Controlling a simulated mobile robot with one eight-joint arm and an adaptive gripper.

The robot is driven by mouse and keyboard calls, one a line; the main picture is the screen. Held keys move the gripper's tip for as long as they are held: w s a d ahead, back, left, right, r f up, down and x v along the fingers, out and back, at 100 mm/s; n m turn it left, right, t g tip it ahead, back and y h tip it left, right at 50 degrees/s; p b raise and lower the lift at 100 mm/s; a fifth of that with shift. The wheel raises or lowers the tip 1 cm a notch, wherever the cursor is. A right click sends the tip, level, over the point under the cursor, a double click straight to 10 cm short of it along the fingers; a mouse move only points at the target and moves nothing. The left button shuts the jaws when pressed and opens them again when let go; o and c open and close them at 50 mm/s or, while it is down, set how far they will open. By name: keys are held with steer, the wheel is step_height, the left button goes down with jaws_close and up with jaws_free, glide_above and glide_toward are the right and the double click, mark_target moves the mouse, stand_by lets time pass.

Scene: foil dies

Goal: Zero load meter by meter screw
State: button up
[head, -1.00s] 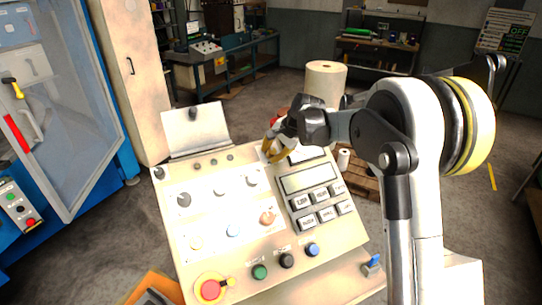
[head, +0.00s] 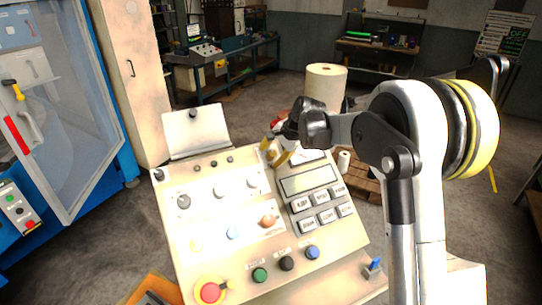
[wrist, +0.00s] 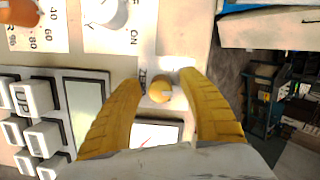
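The meter screw is a small round yellow-orange knob (wrist: 159,91) beside a printed label that seems to read ZERO, at the top of the console. My gripper (wrist: 161,82) has two yellow fingers, one on each side of the knob, with a visible gap on both sides. In the head view my gripper (head: 275,151) is at the console's upper right edge, where it hides the screw and much of the meter.
The sloped console (head: 210,245) has several knobs, coloured buttons and a red emergency stop (head: 210,292). A display (head: 309,180) and grey keys lie just below the meter. A raised flap (head: 195,130) stands at the back left. A white roll (head: 326,86) stands behind.

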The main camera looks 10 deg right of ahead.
steer(key=shift+r, duration=0.1)
steer(key=v, duration=1.2)
steer(key=shift+s, duration=0.1)
steer(key=s+d+f+n+h+b, duration=0.1)
steer(key=s+f+n+b, duration=0.3)
steer(key=s, duration=0.6)
steer(key=s+f+n+h+b, duration=0.1)
steer(key=s+f+n+b, duration=0.15)
steer(key=s+b, duration=0.6)
steer(key=s+d+f+n+t+h+b, duration=0.1)
steer(key=s+f+n, duration=0.1)
steer(key=s+f, duration=0.4)
steer(key=s+d+f+n+h+b, duration=0.1)
steer(key=s+f+n+b, duration=0.1)
steer(key=s+f, duration=0.5)
steer(key=s, duration=0.4)
steer(key=shift+d+t, duration=0.35)
steer(key=shift+t, duration=0.05)
steer(key=shift+r, duration=0.1)
